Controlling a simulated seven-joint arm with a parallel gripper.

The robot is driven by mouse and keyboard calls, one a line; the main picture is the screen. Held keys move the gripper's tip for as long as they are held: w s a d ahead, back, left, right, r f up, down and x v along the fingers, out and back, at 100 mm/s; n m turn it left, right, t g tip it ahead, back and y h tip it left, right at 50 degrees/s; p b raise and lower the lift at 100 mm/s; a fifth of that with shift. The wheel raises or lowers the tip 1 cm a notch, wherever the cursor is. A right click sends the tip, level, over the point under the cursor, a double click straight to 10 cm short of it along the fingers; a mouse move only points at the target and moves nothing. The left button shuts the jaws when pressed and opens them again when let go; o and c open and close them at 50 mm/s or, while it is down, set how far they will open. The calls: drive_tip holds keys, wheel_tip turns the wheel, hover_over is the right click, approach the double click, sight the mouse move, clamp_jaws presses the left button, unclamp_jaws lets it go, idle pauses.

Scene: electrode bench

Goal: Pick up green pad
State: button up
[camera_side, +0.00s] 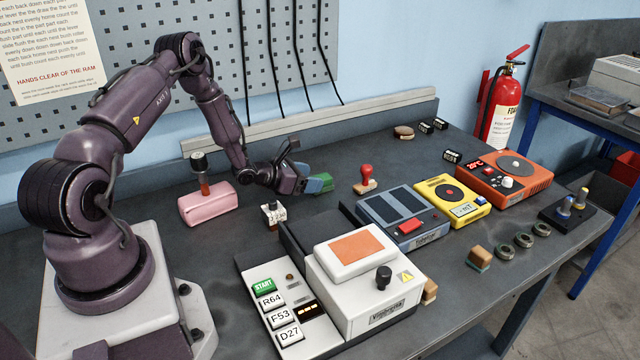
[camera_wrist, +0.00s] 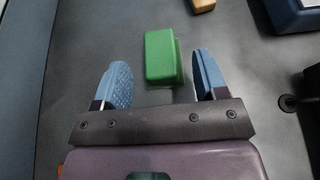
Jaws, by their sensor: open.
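The green pad (camera_wrist: 160,57) is a small green block lying on the dark bench top. In the wrist view it sits just ahead of my gripper (camera_wrist: 157,80), roughly in line with the gap between the two blue fingers. The fingers are apart and nothing is between them but bench and the pad's near end. In the side view the green pad (camera_side: 321,182) shows just beyond the blue fingertips of my gripper (camera_side: 303,180), partly hidden by them. I cannot tell from these views how high the fingers are above the bench.
A red-handled stamp (camera_side: 366,178) stands right of the pad. A pink block (camera_side: 207,204) with an upright handle stands left of my gripper. The white press (camera_side: 365,285) and blue-grey device (camera_side: 398,213) stand nearer the camera. Bench behind the pad is clear.

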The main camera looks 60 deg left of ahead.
drive_tip(key=shift+w+f, duration=0.25)
drive_tip(key=shift+w, duration=0.45)
drive_tip(key=c, duration=1)
